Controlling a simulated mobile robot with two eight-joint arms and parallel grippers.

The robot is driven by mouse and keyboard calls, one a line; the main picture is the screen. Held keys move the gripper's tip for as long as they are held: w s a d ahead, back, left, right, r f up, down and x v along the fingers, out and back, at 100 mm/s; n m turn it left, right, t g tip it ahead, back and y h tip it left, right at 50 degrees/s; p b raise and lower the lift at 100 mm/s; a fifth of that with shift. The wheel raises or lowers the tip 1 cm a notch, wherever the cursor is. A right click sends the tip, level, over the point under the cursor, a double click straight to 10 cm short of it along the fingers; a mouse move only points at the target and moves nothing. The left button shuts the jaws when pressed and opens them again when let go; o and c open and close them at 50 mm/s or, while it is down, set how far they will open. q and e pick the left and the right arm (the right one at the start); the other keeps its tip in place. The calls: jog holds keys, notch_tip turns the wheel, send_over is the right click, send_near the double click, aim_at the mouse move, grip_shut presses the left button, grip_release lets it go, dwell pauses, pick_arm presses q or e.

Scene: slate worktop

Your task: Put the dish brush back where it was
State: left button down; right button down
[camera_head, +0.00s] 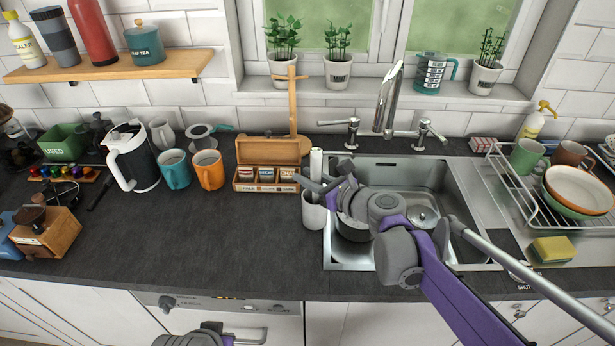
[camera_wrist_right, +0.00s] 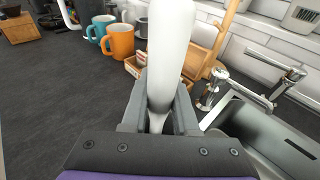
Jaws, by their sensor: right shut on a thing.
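The dish brush has a thick white handle (camera_head: 316,162) that stands upright left of the sink. In the right wrist view the handle (camera_wrist_right: 172,55) rises between the jaws. My right gripper (camera_head: 318,186) is shut on it; the jaws (camera_wrist_right: 158,108) press on its lower part. A white cylindrical holder (camera_head: 314,214) stands on the worktop directly below the gripper. The brush's lower end is hidden, so I cannot tell whether it is inside the holder. My left gripper (camera_head: 250,337) shows only partly at the bottom edge, away from the brush; its jaw opening is unclear.
The sink (camera_head: 400,172) with a pot (camera_head: 352,229) lies right of the holder. A wooden tea box (camera_head: 266,180) and an orange mug (camera_head: 209,170) stand behind left. A dish rack (camera_head: 512,172) is at right. The worktop (camera_head: 200,235) front left is clear.

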jog(key=c, duration=1.1)
grip_release()
jog(key=shift+f, duration=0.15)
jog(key=o, duration=0.4)
jog(key=shift+r, duration=0.3)
jog(key=v, duration=1.2)
